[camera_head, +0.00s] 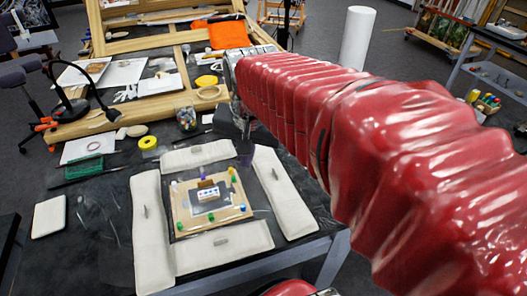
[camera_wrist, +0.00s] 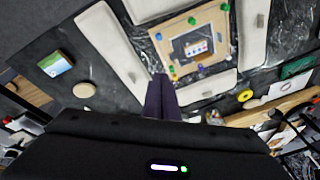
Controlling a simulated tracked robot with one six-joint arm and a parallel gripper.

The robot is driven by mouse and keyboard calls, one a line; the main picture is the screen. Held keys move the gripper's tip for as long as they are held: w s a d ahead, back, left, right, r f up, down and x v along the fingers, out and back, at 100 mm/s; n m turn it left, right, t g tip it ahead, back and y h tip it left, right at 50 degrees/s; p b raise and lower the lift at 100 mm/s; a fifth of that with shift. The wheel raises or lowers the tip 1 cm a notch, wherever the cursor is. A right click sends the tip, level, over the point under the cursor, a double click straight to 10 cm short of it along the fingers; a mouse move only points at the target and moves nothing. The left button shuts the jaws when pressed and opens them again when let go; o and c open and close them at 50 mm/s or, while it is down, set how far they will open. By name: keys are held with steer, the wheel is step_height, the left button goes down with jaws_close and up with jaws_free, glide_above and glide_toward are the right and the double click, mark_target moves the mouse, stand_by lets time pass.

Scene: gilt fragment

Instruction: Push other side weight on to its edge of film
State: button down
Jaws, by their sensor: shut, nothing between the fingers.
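A clear film lies under a small framed panel (camera_head: 210,208) with coloured pins. Four long cream weights surround it: a left weight (camera_head: 152,235), a right weight (camera_head: 284,193), a far weight (camera_head: 198,155) and a near weight (camera_head: 222,249). My gripper (camera_head: 246,160) is shut and empty, pointing down near the gap between the far weight and the far end of the right weight. In the wrist view, its dark purple fingers (camera_wrist: 161,78) lie between the right weight (camera_wrist: 112,42) and the far weight (camera_wrist: 205,88). I cannot tell whether they touch either. The film's exact edges are hard to see.
Yellow tape (camera_head: 148,143) and a green mesh piece (camera_head: 83,169) lie beyond the weights. A white block (camera_head: 48,216) lies at left. A green-and-white box (camera_wrist: 55,63) and a round disc (camera_wrist: 83,90) lie outside the right weight. My red arm hides the head view's right side.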

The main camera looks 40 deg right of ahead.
steer(key=w+d+f+m+g, duration=0.25)
steer(key=d+m, duration=0.35)
steer(key=d, duration=0.3)
steer(key=m, duration=0.6)
glide_above(280, 174)
steer(key=s+d, duration=0.1)
steer(key=d, duration=0.3)
step_height(280, 174, down, 4)
steer(key=shift+s+a+r+y, duration=0.1)
steer(key=shift+r+y, duration=0.1)
steer(key=shift+y, duration=0.2)
steer(key=shift+f, duration=0.15)
step_height(280, 174, down, 10)
steer(key=shift+f, duration=0.1)
steer(key=a, duration=0.2)
steer(key=w+a, duration=0.1)
steer(key=shift+a+r, duration=0.15)
steer(key=shift+r, duration=0.1)
steer(key=shift+a, duration=0.3)
